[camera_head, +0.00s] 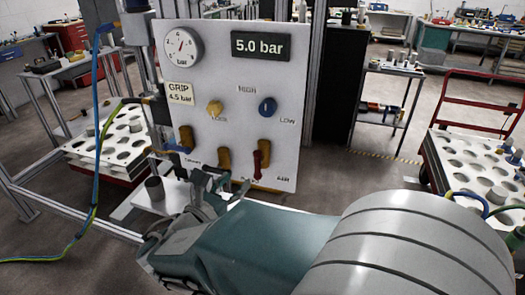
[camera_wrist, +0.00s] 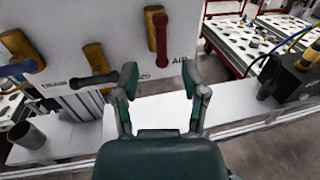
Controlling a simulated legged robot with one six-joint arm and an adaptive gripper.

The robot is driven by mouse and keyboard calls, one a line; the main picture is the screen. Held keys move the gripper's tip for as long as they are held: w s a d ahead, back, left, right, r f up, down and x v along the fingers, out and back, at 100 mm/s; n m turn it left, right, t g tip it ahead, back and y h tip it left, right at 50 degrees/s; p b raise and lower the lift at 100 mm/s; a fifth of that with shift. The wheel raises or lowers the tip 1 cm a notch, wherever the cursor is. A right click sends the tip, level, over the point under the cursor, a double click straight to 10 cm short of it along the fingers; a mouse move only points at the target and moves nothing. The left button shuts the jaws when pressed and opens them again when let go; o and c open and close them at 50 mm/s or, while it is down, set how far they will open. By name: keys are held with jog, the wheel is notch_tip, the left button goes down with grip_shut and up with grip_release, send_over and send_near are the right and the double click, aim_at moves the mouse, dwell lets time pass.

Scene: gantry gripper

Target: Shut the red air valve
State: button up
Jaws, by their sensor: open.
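The red valve handle (camera_head: 258,163) hangs down in front of its brass body, low on the white panel, beside the label AIR. It also shows in the wrist view (camera_wrist: 161,38), pointing downward, top centre. My gripper (camera_wrist: 160,82) is open and empty. Its two fingers are spread just below the red handle's lower end in the wrist view, apart from it as far as I can tell. In the head view my gripper (camera_head: 222,190) is at the panel's lower edge, left of the red handle. A black-handled valve (camera_wrist: 95,82) is close to the left finger.
The white panel (camera_head: 200,100) carries a gauge (camera_head: 182,46), a 5.0 bar display (camera_head: 261,46), a yellow knob (camera_head: 215,109), a blue knob (camera_head: 267,106) and a blue-handled valve (camera_wrist: 18,68). A grey cylinder (camera_wrist: 27,134) stands lower left. White hole trays stand on both sides.

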aim_at(257, 158)
jog(key=x, duration=1)
jog(key=shift+s, duration=0.1)
grip_shut()
